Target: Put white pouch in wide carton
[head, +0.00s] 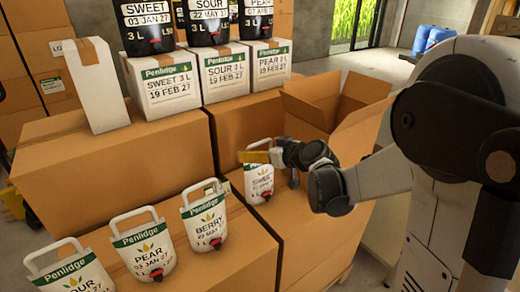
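Several white pouches with green Penlidge bands, handles and red taps stand on brown cartons in the head view. The one at my gripper (268,157) is a white pouch (259,184), upright, its label partly readable. My gripper is at its top, coming from the right, and covers its handle. I cannot tell whether the fingers are closed on it. The other white pouches, Berry (206,222), Pear (145,250) and Sour (73,277), stand in a row toward the front left. An open wide carton (285,107) with raised flaps is behind and right of my gripper; its inside is mostly hidden.
Black pouches (147,32) stand on white Penlidge boxes (168,86) at the back. A narrow white box (97,87) stands on a large brown carton (90,165) at left. Blue containers (430,38) are at the far right. My arm fills the right side.

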